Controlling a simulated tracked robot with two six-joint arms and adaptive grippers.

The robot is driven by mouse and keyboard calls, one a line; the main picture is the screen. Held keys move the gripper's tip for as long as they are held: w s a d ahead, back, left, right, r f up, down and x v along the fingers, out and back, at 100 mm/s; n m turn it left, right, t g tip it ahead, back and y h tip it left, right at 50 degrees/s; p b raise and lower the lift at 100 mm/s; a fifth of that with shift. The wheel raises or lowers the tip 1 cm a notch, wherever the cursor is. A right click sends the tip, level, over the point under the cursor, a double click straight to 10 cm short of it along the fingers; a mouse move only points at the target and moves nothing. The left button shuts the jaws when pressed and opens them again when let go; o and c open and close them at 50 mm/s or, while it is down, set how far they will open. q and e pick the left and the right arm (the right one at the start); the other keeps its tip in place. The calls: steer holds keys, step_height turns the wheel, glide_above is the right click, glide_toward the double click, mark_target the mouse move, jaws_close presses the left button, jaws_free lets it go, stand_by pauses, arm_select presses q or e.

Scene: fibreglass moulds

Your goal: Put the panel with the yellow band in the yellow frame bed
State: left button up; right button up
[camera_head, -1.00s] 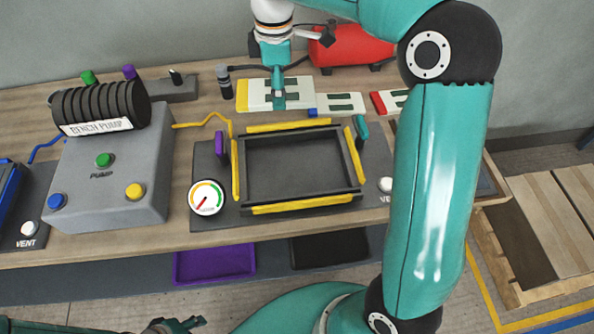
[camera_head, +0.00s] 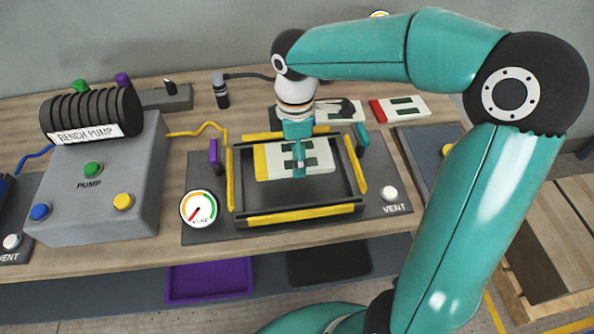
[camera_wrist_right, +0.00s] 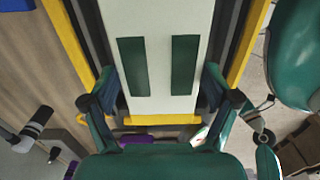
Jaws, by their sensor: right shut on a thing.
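The white panel with the yellow band (camera_head: 261,163) has dark green slots and its band faces left. My right gripper (camera_head: 299,170) is shut on it from above, with a finger at each long side in the right wrist view (camera_wrist_right: 160,92). The panel hangs over the opening of the yellow frame bed (camera_head: 297,217), nearer its back edge; its exact height above the bed is hard to tell. The bed is a dark rectangular frame edged with yellow strips. My left gripper is not in view.
A red-banded panel (camera_head: 400,108) lies behind the bed, beside another panel (camera_head: 340,111) partly hidden by my arm. A purple lever (camera_head: 213,153) and green lever (camera_head: 362,138) flank the bed. The gauge (camera_head: 198,208), vent button (camera_head: 388,194) and bench pump (camera_head: 95,180) stand nearby.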

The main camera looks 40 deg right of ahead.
mark_target(296, 180)
steer(key=shift+f, duration=3.35)
steer(key=shift+f, duration=0.1)
steer(key=o, duration=1)
step_height(296, 180, up, 12)
steer(key=shift+r+p, duration=0.15)
steer(key=shift+p, duration=0.15)
